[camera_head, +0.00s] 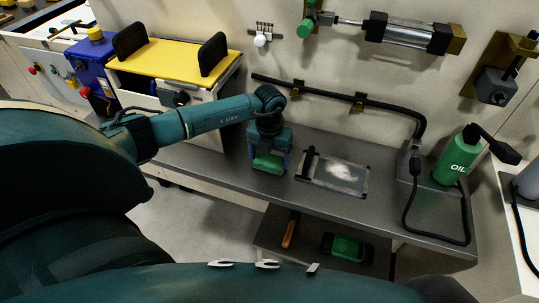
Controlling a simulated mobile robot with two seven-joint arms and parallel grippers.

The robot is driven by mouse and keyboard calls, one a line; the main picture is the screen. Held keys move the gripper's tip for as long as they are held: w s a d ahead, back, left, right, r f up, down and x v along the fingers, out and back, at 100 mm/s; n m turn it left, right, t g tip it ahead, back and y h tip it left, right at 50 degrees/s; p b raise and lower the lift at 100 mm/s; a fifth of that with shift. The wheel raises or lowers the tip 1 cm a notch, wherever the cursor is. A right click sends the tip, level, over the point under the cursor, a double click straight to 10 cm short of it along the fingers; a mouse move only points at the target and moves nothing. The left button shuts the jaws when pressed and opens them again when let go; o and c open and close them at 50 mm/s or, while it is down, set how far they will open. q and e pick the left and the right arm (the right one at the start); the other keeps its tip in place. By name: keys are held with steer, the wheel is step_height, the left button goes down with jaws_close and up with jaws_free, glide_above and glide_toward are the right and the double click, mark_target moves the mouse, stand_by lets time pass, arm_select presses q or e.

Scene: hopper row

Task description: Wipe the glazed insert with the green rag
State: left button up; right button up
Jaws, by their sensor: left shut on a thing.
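The glazed insert (318,174) is a flat grey pane lying on the dark bench top, with a black bar along its left end. A whitish smear covers much of its middle. My left gripper (269,154) points down over the bench, left of the insert and apart from it. It is shut on the green rag (268,163), a small green block shape at the fingertips. I cannot tell whether the rag touches the bench. My right gripper is not in view.
A green oil bottle (456,160) and a black cable stand right of the insert on the bench (390,208). A black pipe (320,94) runs along the wall behind. A lower shelf holds a green item in a black tray (347,248) and an orange-handled tool (290,230).

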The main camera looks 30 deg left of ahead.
mark_target(269, 160)
arm_select(q)
steer(key=shift+r, duration=0.1)
step_height(269, 160, up, 4)
steer(key=p, duration=0.3)
steer(key=shift+r, duration=0.9)
